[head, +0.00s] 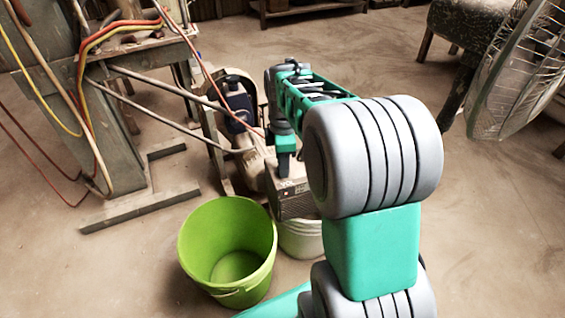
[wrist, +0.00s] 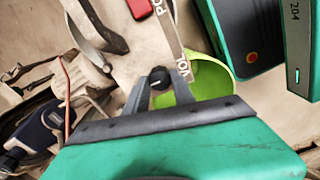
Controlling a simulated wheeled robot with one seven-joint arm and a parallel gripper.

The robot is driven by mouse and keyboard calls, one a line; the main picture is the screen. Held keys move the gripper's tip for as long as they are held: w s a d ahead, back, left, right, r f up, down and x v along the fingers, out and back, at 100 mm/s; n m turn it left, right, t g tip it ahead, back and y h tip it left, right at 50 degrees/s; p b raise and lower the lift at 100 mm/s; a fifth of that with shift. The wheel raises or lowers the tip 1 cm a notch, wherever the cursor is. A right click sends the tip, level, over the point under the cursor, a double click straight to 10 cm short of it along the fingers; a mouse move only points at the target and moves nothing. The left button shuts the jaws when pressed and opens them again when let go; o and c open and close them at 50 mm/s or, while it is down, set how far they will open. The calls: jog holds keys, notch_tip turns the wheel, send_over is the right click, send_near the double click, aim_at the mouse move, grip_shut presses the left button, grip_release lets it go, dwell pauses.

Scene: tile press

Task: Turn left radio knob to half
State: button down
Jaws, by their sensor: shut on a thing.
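The radio (head: 292,192) is a box with a dark grille front, on top of a white bucket (head: 302,240). "VOL" lettering shows on its front. My gripper (head: 284,160) is over the radio's top edge in the head view. In the wrist view, a small black knob (wrist: 158,79) with a pale pointer line is between my two grey fingers (wrist: 161,86), near the "VOL" label. My gripper is shut on this knob. The knob is hidden in the head view. The pointer's exact angle is hard to read.
A green bucket (head: 250,215) stands open on the floor, left of the white one. A metal-legged bench with hoses (head: 95,75) is at the left. A large fan (head: 518,80) is at the right. Open floor lies between my arm and the fan.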

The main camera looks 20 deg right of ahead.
jog(key=shift+r+p, duration=0.1)
jog(key=shift+p, duration=0.2)
jog(key=shift+r+m+p, duration=0.15)
jog(key=shift+m+p, duration=0.85)
jog(key=m+p, duration=0.3)
jog(key=shift+m, duration=0.3)
jog(key=m+p, duration=0.3)
jog(key=shift+m, duration=0.3)
jog(key=m+p, duration=0.2)
jog(key=m, duration=0.1)
jog(key=shift+m+p, duration=0.3)
jog(key=shift+p, duration=0.1)
jog(key=m+p, duration=0.2)
jog(key=m, duration=0.1)
jog(key=shift+m, duration=0.3)
jog(key=m+p, duration=0.1)
jog(key=m, duration=0.2)
jog(key=shift+m+p, duration=0.3)
jog(key=shift+p, duration=0.1)
jog(key=m+p, duration=0.1)
jog(key=m, duration=0.2)
jog(key=m+p, duration=0.1)
jog(key=m, duration=0.2)
jog(key=shift+f+m, duration=0.2)
jog(key=shift+m, duration=0.1)
